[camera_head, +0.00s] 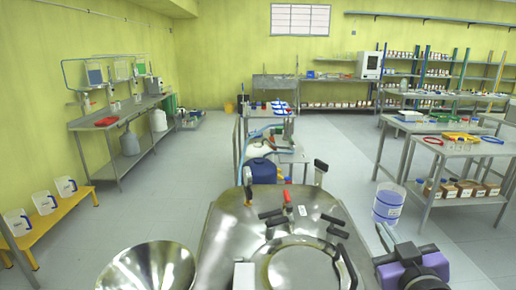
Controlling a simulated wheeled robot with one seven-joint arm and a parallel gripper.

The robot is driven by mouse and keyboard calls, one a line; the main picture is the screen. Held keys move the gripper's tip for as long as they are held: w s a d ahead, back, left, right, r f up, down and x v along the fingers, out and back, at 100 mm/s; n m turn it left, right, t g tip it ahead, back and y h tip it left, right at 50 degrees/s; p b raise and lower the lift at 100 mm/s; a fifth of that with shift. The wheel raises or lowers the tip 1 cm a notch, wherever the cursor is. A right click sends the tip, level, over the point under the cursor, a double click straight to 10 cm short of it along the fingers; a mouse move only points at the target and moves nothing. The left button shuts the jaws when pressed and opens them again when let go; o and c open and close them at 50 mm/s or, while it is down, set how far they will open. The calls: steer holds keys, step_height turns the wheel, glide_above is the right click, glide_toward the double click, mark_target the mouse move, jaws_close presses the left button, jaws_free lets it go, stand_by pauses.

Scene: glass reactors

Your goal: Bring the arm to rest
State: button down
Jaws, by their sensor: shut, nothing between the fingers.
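My gripper cannot be made out in the head view, so where its fingertips are is hidden from me. A purple, grey and black jointed part (412,268) shows at the lower right, cut by the bottom edge. I cannot tell for sure if it is a piece of my arm.
Close in front is a steel vessel top (225,235) with several black-handled clamps and a round lid (302,268). A steel funnel (148,268) is at its left. A clear container (388,203) stands right, near a bottle-laden table (450,150). Open floor (170,190) lies left.

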steer(key=s+a+f, duration=0.3)
steer(key=s+f, duration=0.2)
steer(key=s, duration=0.8)
steer(key=s+a+f+m+g+y, duration=0.1)
steer(key=s+a+f, duration=0.2)
steer(key=s, duration=1.1)
steer(key=s+a+f+m+g+y, duration=0.1)
steer(key=s+a+f, duration=0.2)
steer(key=s+f, duration=0.4)
steer(key=s, duration=0.6)
steer(key=shift+s+f, duration=0.3)
steer(key=shift+s, duration=0.05)
steer(key=c, duration=2.2)
jaws_free()
